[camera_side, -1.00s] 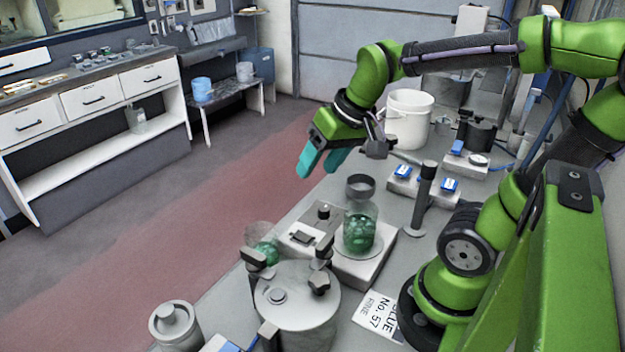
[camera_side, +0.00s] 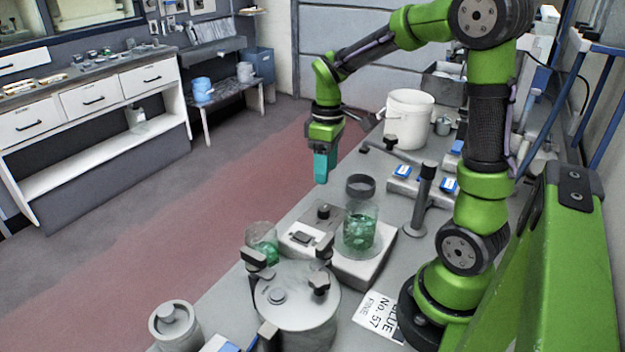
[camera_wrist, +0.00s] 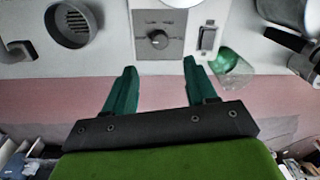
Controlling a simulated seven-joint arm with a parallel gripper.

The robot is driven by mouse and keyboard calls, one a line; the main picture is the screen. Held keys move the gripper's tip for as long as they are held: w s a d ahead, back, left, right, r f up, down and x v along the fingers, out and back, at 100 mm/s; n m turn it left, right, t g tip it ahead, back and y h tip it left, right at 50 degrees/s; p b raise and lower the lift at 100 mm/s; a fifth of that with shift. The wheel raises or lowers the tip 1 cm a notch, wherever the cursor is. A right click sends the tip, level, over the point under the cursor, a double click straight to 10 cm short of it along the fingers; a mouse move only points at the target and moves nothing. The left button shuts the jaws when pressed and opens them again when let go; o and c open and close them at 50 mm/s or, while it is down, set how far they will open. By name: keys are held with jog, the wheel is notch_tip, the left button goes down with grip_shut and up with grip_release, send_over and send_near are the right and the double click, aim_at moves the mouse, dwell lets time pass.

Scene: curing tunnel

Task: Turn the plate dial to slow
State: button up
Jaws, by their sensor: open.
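The plate (camera_side: 352,270) is a pale box on the bench with a dark round dial (camera_side: 323,212) and a dark switch on its control panel. The dial also shows in the wrist view (camera_wrist: 158,39), with small marks above it that are too small to read. A glass jar of green material (camera_side: 359,231) stands on the plate's round top. My gripper (camera_side: 321,182) points down, open and empty, above the dial end of the plate. In the wrist view its two teal fingers (camera_wrist: 160,66) are apart, with the dial between and just beyond their tips.
A lidded metal pot (camera_side: 297,300) and a glass with green contents (camera_side: 263,242) are close to the plate. A white bucket (camera_side: 408,120) stands behind. The floor side is open.

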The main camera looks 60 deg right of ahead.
aim_at(324, 208)
jog(key=f, duration=1)
jog(key=shift+a+f, duration=0.25)
grip_shut()
jog(key=shift+m, duration=0.3)
jog(key=m, duration=0.5)
jog(key=shift+r+m, duration=0.1)
jog(key=shift+m, duration=0.3)
jog(key=m, duration=0.5)
jog(key=shift+t, duration=0.3)
jog(key=shift+m, duration=0.3)
